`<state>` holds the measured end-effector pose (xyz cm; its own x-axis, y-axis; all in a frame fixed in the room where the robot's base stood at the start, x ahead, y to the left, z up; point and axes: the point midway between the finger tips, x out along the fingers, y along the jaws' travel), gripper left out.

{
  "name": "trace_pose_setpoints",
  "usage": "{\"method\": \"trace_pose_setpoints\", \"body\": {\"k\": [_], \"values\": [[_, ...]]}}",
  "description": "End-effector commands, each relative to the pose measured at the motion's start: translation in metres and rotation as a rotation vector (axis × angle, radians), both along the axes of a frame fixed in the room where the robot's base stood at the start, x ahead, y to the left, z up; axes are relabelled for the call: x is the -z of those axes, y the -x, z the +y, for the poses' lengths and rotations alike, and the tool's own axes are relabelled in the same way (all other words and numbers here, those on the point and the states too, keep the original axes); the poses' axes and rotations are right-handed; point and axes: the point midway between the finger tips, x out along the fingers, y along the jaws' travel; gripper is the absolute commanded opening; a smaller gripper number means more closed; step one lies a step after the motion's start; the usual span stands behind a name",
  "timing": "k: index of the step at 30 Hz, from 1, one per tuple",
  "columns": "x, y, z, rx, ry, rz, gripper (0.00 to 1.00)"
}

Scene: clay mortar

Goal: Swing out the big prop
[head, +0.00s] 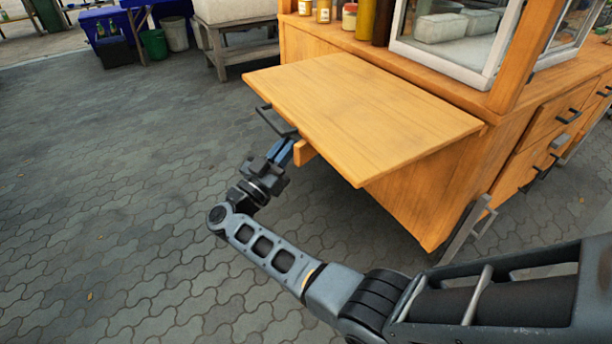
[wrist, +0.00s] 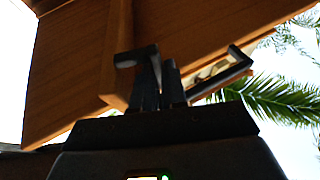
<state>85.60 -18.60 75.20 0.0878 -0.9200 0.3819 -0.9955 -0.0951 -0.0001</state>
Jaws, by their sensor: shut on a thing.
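The big prop is a wooden piece under the fold-out leaf; its end (head: 304,152) shows just below the leaf's left edge in the head view. In the wrist view, looking up, the prop (wrist: 117,55) stands against the leaf's underside with a small dark handle (wrist: 136,56) at its side. My gripper (head: 284,152) is at the prop's end, below the leaf. Its fingers (wrist: 158,85) are shut at the dark handle in the wrist view. The exact contact is dark and hard to see. Most of the prop is hidden by the leaf in the head view.
The wooden leaf (head: 365,110) sticks out level from the cart (head: 425,205). A dark metal bracket (head: 276,121) hangs at the leaf's left edge, close to my gripper. Jars (head: 350,16) stand on the cart top. The paving (head: 130,170) to the left is clear.

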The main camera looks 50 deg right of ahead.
Motion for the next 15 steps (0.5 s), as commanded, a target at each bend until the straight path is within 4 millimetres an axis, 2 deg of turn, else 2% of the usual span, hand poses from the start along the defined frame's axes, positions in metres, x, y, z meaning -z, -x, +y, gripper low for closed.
{"method": "trace_pose_setpoints", "body": {"k": [1,15], "values": [[0.007,-0.01,-0.004,0.004,-0.001,-0.005,0.0],[0.008,-0.091,-0.018,0.002,-0.003,-0.003,0.0]]}}
